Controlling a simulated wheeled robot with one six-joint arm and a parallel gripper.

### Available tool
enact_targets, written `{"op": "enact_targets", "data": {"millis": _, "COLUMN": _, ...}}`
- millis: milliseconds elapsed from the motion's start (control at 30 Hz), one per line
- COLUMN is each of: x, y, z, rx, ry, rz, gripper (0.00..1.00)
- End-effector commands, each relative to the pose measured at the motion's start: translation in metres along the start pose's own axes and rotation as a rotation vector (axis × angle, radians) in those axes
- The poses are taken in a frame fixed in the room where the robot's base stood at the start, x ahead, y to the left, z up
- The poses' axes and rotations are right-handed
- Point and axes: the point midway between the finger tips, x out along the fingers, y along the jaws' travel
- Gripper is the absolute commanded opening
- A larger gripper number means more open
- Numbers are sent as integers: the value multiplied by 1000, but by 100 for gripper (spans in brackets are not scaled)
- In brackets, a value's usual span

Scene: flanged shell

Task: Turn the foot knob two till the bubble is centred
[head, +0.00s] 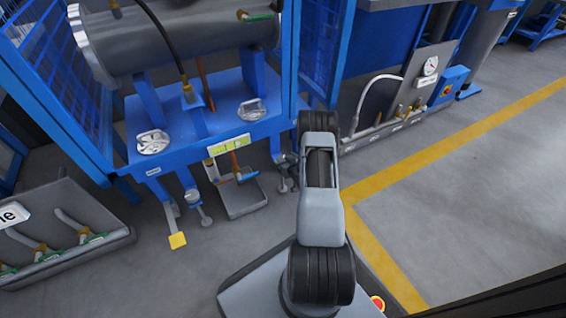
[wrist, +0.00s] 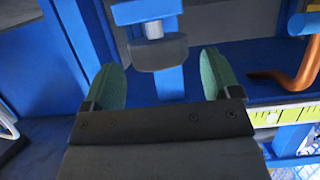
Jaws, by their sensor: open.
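The blue frame (head: 205,122) carries a grey flanged shell (head: 180,45). A yellow-green level (head: 228,145) is fixed on its front edge; the level also shows at the right of the wrist view (wrist: 288,114). In the wrist view, a dark grey round foot knob (wrist: 157,52) on a short silver stud sits beyond and between the green fingers of my gripper (wrist: 160,70). My gripper is open, with space on both sides of the knob. I cannot tell which number the knob has. In the head view my arm partly hides this area.
An orange-brown pipe (wrist: 293,72) lies right of the knob in the wrist view. A yellow pedal (head: 178,240) sticks out at the front left. A grey plinth with hoses (head: 65,225) stands at the left.

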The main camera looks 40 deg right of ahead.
Motion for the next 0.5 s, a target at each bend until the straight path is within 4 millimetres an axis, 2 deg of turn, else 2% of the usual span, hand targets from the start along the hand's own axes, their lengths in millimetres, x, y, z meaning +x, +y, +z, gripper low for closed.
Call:
{"op": "enact_targets", "data": {"millis": 33, "x": 8, "y": 0, "z": 2, "rx": -1, "ry": 2, "rz": -1, "gripper": 83}}
{"op": "enact_targets", "data": {"millis": 200, "x": 21, "y": 0, "z": 2, "rx": 0, "ry": 0, "rz": 0, "gripper": 83}}
{"op": "enact_targets", "data": {"millis": 500, "x": 27, "y": 0, "z": 0, "rx": 1, "ry": -1, "rz": 0, "gripper": 83}}
